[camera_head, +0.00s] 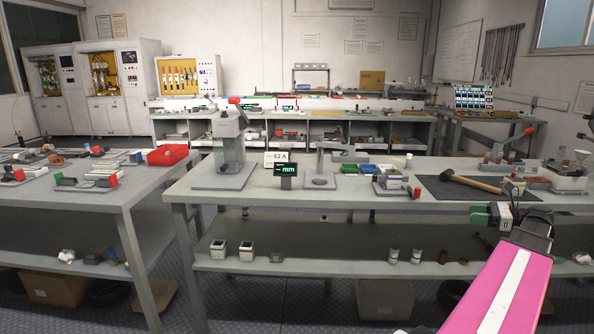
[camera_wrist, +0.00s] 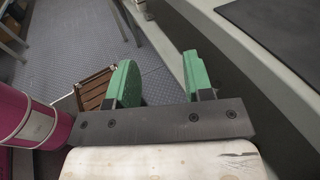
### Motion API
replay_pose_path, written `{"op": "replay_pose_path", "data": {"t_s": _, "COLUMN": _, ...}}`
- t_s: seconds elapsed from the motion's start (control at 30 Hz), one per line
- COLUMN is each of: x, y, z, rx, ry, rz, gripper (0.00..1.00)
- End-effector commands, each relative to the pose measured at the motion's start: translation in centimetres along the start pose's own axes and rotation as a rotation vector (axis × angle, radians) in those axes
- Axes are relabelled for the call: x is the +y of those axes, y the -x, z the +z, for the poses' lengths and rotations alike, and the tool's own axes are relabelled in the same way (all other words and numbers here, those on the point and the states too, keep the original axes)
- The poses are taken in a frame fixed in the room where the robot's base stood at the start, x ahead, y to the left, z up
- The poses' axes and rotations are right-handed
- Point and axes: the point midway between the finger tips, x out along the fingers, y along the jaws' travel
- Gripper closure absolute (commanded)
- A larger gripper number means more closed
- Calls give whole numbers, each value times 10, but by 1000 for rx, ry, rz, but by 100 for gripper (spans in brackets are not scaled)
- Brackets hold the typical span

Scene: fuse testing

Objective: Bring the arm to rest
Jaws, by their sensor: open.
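My gripper (camera_head: 491,216) is at the right of the head view, low in front of the front edge of the middle workbench (camera_head: 345,198). Its green fingers also show in the wrist view (camera_wrist: 160,80), spread apart with nothing between them. Below the fingers I see the patterned grey floor (camera_wrist: 85,45). My pink arm reaches up from the bottom right of the head view.
A hammer (camera_head: 477,184) lies on the dark mat (camera_head: 440,190) on the bench behind my gripper. A press (camera_head: 230,150), a display reading "mm" (camera_head: 286,170) and a red bin (camera_head: 167,154) stand farther left. A lower shelf (camera_head: 330,240) holds small parts.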

Motion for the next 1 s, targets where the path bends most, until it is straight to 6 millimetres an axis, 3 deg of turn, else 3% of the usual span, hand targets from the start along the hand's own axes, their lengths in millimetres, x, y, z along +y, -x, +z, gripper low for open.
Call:
{"op": "replay_pose_path", "data": {"t_s": 0.17, "x": 5, "y": -47, "z": -22, "rx": 86, "ry": 56, "rz": 38, "gripper": 53}}
{"op": "replay_pose_path", "data": {"t_s": 0.47, "x": 35, "y": -160, "z": -83, "rx": 331, "ry": 271, "rz": 195, "gripper": 53}}
{"op": "replay_pose_path", "data": {"t_s": 0.7, "x": 74, "y": -236, "z": -131, "rx": 521, "ry": 512, "rz": 393, "gripper": 53}}
{"op": "replay_pose_path", "data": {"t_s": 1.0, "x": 131, "y": -306, "z": -181, "rx": 705, "ry": 876, "rz": 720, "gripper": 53}}
